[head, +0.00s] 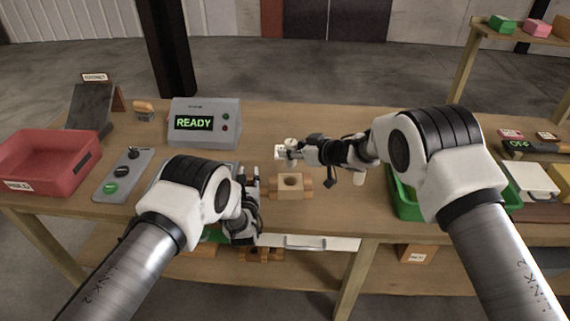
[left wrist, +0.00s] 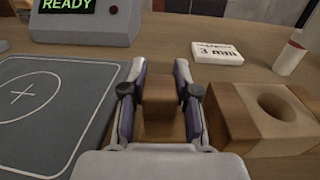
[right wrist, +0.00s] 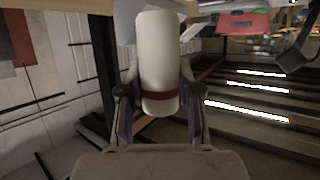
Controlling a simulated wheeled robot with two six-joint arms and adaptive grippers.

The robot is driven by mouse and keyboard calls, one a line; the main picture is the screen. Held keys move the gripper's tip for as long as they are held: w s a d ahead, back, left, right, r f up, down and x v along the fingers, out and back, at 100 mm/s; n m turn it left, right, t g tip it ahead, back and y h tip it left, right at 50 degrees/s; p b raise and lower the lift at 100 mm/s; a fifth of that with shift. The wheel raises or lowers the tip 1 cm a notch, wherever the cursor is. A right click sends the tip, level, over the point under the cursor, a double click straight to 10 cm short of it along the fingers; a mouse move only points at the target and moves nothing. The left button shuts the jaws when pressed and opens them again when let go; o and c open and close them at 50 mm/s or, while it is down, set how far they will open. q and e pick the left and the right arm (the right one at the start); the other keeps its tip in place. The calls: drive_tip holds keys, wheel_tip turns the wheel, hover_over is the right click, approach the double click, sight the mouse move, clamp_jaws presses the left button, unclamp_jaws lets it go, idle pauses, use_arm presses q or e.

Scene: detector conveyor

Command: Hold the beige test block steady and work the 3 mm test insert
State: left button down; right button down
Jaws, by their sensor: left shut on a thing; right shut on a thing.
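The beige test block (head: 291,183), a wooden block with a round hole in its top, stands near the table's front edge. In the left wrist view the block (left wrist: 270,125) is to the right of my fingers. My left gripper (left wrist: 160,95) is shut on the block's left-hand tab. My right gripper (right wrist: 158,105) is shut on a white cylinder with a dark red band, the test insert (right wrist: 160,55). In the head view the insert (head: 291,144) is behind the block, by the 3 mm label (left wrist: 217,53). I cannot tell whether it touches the table. The hole looks empty.
A detector box (head: 205,125) reading READY stands behind left. A red bin (head: 50,162) and a button panel (head: 124,174) are at left. A green tray (head: 405,203) is at right.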

wheel_tip(320, 180, down, 10)
drive_tip(key=shift+f, duration=0.1)
drive_tip(key=shift+f, duration=0.15)
